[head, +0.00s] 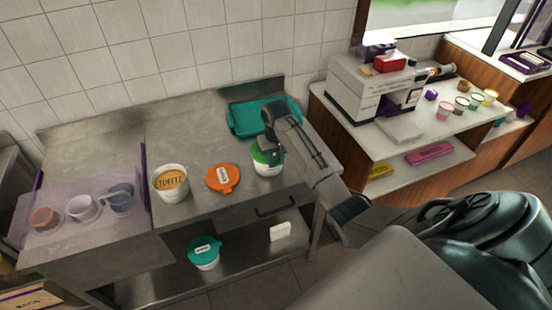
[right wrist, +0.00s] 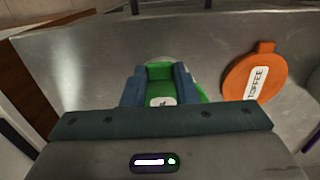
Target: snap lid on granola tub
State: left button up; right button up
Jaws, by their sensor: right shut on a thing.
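My right gripper (head: 270,150) points down over a white tub (head: 261,171) near the front right of the steel counter. It is shut on a green lid (right wrist: 160,72), with a finger on each side of the green part in the right wrist view. The green lid (head: 262,156) is at the top of the tub, and the gripper hides part of it. I cannot tell whether it is pressed fully onto the rim. The lid's label is too small to read. My left gripper is not in view.
An orange toffee lid (head: 222,178) lies left of the tub, beside an open toffee tub (head: 171,184). A teal tray (head: 264,117) lies behind. A teal-lidded tub (head: 204,252) stands on the lower shelf. Small cups (head: 83,208) stand at the far left.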

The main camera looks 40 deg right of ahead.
dwell(0.3)
jog(key=o, duration=1.6)
jog(key=shift+r, duration=3)
grip_shut()
